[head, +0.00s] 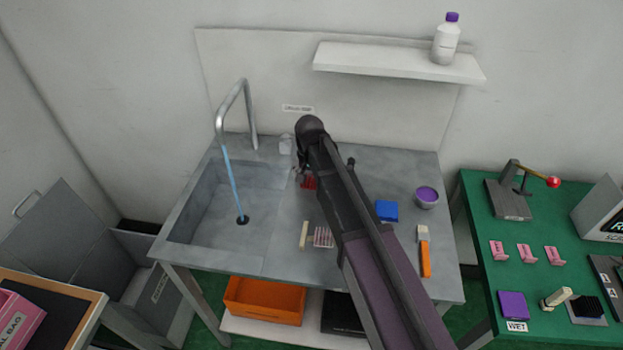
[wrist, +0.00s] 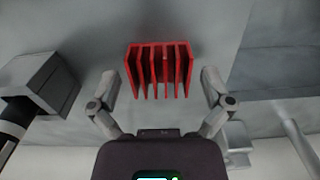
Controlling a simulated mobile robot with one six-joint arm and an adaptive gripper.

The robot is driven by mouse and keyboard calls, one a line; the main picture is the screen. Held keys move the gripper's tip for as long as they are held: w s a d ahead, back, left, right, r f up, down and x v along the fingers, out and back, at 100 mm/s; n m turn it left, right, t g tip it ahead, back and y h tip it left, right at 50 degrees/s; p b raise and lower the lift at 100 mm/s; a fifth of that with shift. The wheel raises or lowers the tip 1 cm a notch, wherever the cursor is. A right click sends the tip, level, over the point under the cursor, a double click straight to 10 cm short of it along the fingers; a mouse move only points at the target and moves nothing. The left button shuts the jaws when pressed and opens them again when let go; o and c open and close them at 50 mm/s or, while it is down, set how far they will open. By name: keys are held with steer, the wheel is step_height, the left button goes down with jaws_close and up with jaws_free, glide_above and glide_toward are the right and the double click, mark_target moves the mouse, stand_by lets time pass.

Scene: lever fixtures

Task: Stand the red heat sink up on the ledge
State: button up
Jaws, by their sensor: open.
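The red heat sink (head: 309,183) is on the grey steel worktop, right of the sink basin, mostly hidden by my arm in the head view. In the wrist view the heat sink (wrist: 160,72) shows several parallel fins pointing toward my gripper. My gripper (wrist: 159,88) is open, one finger on each side of the heat sink, with visible gaps. In the head view my gripper (head: 303,168) is small and dark, above the worktop. A white wall ledge (head: 375,60) is at the back, above the worktop.
A purple-capped bottle (head: 446,42) stands at the ledge's right end; its left part is clear. The tap (head: 233,100) rises behind the sink. A pink rack (head: 323,237), blue block (head: 387,211), purple bowl (head: 427,197) and orange-handled brush (head: 424,255) are on the worktop.

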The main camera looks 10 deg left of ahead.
mark_target(311, 178)
step_height(311, 178, up, 14)
steer(key=p, duration=1.3)
steer(key=shift+p, duration=0.4)
steer(key=shift+d+f, duration=0.1)
stand_by(0.5)
steer(key=s+d, duration=0.4)
steer(key=d, duration=0.6)
steer(key=s+d, duration=0.4)
steer(key=d, duration=0.7)
steer(key=s+d, duration=0.5)
steer(key=d, duration=0.6)
steer(key=shift+d, duration=0.25)
steer(key=shift+w+a, duration=0.1)
